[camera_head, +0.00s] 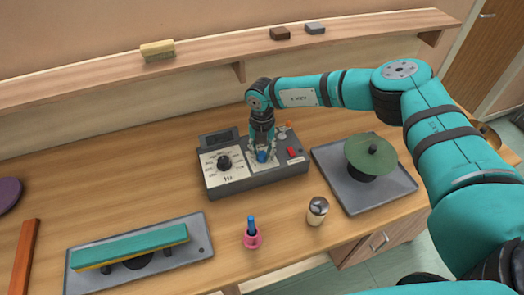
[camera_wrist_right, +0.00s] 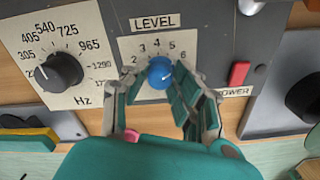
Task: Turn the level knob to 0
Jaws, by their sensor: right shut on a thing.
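The level knob (camera_wrist_right: 160,72) is a small blue knob on a pale dial plate under the LEVEL label. Digits from 2 to 6 show around it; the 0 is not visible. A pale mark shows on its face, but I cannot tell exactly where it points. My right gripper (camera_wrist_right: 159,81) is shut on the knob, with a finger on either side. In the head view the knob (camera_head: 262,156) sits below the right gripper (camera_head: 262,152) on the grey control box (camera_head: 262,177). My left gripper is not in view.
A black Hz knob (camera_wrist_right: 59,71) is left of the level knob, and a red power switch (camera_wrist_right: 239,73) is right. A green disc (camera_head: 371,153) stands on a grey tray (camera_head: 392,197).

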